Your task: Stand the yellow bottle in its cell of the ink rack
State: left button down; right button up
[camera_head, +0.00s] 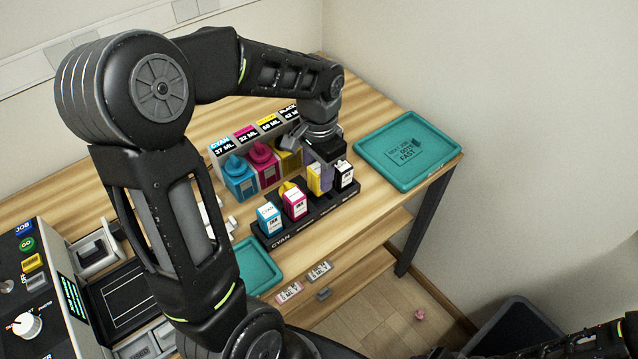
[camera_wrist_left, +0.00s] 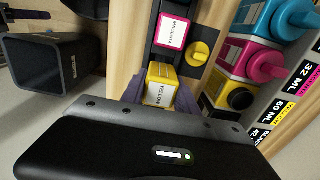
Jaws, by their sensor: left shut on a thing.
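The yellow bottle (camera_head: 314,179) with a white label stands upright in line between the magenta bottle (camera_head: 294,205) and the black bottle (camera_head: 344,177) at the black ink rack (camera_head: 282,239). My left gripper (camera_head: 322,158) is shut on it from above. The wrist view also shows the yellow bottle (camera_wrist_left: 160,90) between the fingers, in row with the magenta bottle (camera_wrist_left: 172,32). Its base is hidden, so I cannot tell whether it rests on the cell floor. The cyan bottle (camera_head: 268,218) stands at the rack's left end. Only part of my right arm shows, at the bottom right.
Large cyan (camera_head: 240,180), magenta (camera_head: 263,165) and yellow (camera_head: 289,155) tanks stand behind the rack. A yellow cap (camera_wrist_left: 200,52) lies beside the bottle row. A teal tray (camera_head: 372,172) lies to the right, another teal tray (camera_head: 255,262) at the front left. A dark bin (camera_head: 515,325) stands on the floor.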

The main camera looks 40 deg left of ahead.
aim_at(319, 185)
pick_arm(q)
jog(key=shift+f, duration=1.85)
jog(key=shift+f, duration=0.15)
jog(key=c, duration=0.9)
grip_release()
notch_tip(319, 185, up, 12)
jog(key=shift+r+b, duration=0.15)
jog(key=shift+b, duration=0.2)
